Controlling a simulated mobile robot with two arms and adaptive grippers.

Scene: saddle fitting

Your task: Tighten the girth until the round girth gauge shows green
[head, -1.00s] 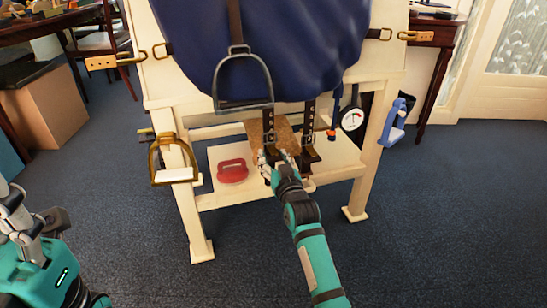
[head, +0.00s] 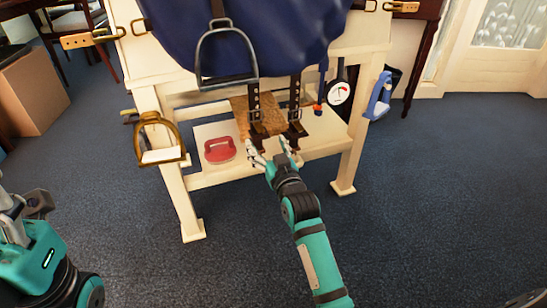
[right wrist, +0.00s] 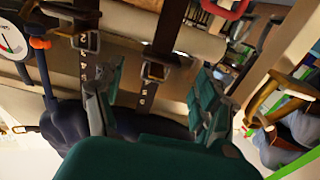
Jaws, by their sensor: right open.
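Two dark girth straps with metal buckles hang below the blue saddle cloth: a left strap (head: 254,103) and a right strap (head: 295,112). The round girth gauge (head: 339,93) hangs to their right with a white face; I cannot tell exactly where its needle points. In the right wrist view the gauge (right wrist: 12,42) is cut by the left edge. My right gripper (head: 271,150) is open and empty, just in front of the lower strap ends. In the right wrist view a buckle (right wrist: 154,71) shows between its fingers. My left gripper (head: 28,208) is at the left edge, its fingers unclear.
The cream wooden stand (head: 174,177) has a low shelf with a red handled object (head: 220,150). Brass stirrup (head: 157,135) hangs left, a grey stirrup (head: 226,52) in front of the cloth. A blue object (head: 379,95) is on the right leg. The carpet in front is clear.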

